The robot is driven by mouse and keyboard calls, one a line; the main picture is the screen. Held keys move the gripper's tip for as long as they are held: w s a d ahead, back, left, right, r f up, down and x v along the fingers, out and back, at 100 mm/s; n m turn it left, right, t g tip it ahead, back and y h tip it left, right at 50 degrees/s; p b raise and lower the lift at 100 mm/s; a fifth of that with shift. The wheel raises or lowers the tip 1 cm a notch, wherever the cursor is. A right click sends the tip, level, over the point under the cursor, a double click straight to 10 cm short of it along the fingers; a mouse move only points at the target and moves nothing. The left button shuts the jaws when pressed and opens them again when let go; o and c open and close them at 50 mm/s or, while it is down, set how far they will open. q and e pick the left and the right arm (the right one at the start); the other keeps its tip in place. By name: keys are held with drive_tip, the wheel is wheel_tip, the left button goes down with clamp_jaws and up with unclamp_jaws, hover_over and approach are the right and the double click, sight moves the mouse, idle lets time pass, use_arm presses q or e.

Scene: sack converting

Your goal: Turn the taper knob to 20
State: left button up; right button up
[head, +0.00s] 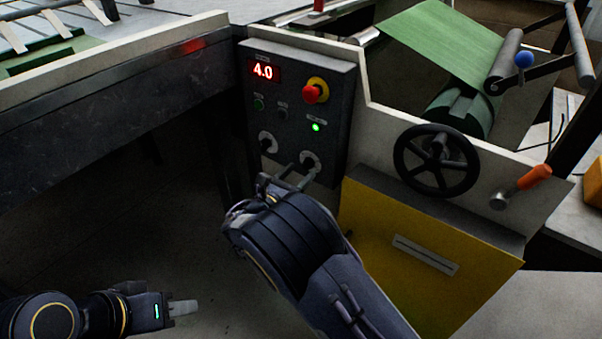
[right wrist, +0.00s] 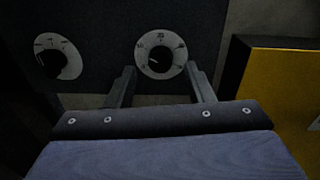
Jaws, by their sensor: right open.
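A grey control panel (head: 330,75) carries two round white dials with dark knobs low on its face. The right dial knob (head: 311,160) shows in the right wrist view (right wrist: 160,60), with numbers around it, seemingly 20 at the top; its pointer setting is too dark to read surely. The left dial knob (head: 267,143) also shows there (right wrist: 52,64). My right gripper (head: 291,176) is open in front of the right dial, its fingers either side of that knob; contact cannot be told. My left gripper (head: 183,307) is low at the left, away from the panel.
A red display (head: 263,71) reads 4.0. A red stop button (head: 313,92) and a lit green lamp (head: 316,127) sit above the dials. A black handwheel (head: 436,160), an orange handle (head: 533,177) and a yellow cover (head: 410,250) are to the right.

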drive_tip(key=shift+x, duration=1.05)
drive_tip(key=shift+c, duration=0.5)
drive_tip(key=c, duration=0.9)
